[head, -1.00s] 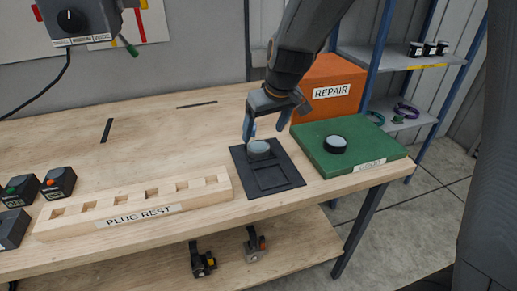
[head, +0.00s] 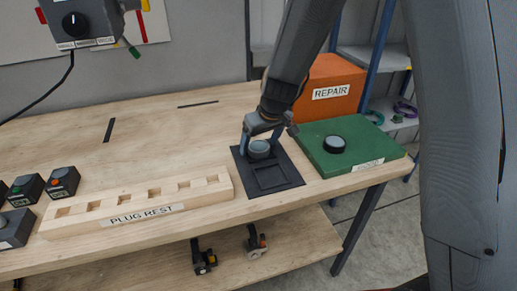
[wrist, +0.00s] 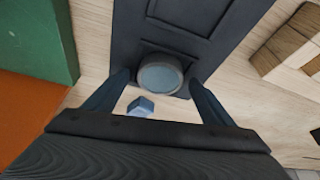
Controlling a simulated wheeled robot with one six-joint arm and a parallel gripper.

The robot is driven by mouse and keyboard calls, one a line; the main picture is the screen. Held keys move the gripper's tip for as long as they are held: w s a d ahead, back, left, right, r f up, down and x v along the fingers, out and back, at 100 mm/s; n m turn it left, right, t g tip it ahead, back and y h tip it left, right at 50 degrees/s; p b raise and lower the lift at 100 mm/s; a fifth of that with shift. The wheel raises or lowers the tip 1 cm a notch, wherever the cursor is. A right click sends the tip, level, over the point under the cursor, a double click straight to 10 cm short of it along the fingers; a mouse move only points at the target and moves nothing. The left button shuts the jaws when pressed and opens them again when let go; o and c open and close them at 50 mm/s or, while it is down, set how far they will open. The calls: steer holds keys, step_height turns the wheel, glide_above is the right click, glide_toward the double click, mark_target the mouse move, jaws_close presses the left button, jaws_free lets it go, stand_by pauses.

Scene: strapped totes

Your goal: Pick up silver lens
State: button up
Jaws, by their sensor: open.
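A round silver lens (head: 259,148) with a pale glassy top sits in the rear part of a dark tray (head: 270,178) on the workbench. It also shows in the wrist view (wrist: 160,75). My gripper (head: 262,145) is lowered over it, open, with one finger on each side of the lens. In the wrist view the fingertips (wrist: 158,80) flank the lens, with a small gap seeming to show on each side. A second round piece, with a black rim and pale top (head: 334,144), sits on a green mat (head: 352,160) to the right.
An orange REPAIR box (head: 332,90) stands behind the green mat. The wooden PLUG REST block (head: 137,212) lies left of the tray. A small blue block (wrist: 140,106) shows between my fingers in the wrist view.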

steer(key=c, duration=1.3)
